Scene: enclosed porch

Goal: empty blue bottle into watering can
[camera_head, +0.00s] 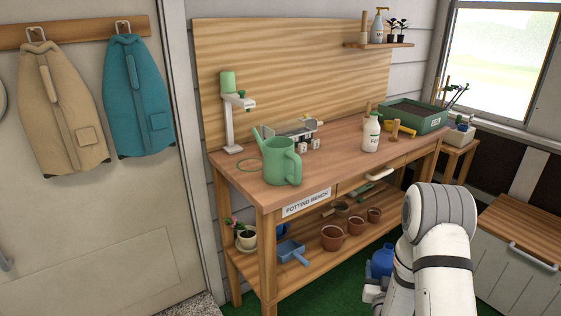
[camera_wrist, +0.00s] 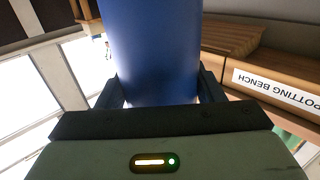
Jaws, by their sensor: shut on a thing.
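The green watering can (camera_head: 281,162) stands upright on the left front of the potting bench top (camera_head: 240,178), its spout toward the left. The blue bottle (camera_head: 383,262) is low in front of the bench, partly hidden by my arm. In the wrist view the blue bottle (camera_wrist: 152,50) fills the middle between the fingers. My gripper (camera_wrist: 160,92) is shut on the bottle; in the head view my gripper (camera_head: 374,290) shows only in part, below bench-top height. The bottle's mouth is not clear in either view.
A white bottle (camera_head: 371,132) stands on the bench right of the can, with a green tray (camera_head: 415,115) behind. A dispenser stand (camera_head: 230,115) is at the back left. Terracotta pots (camera_head: 333,237) and a blue scoop (camera_head: 291,252) sit on the lower shelf. A storage chest (camera_head: 520,250) is at right.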

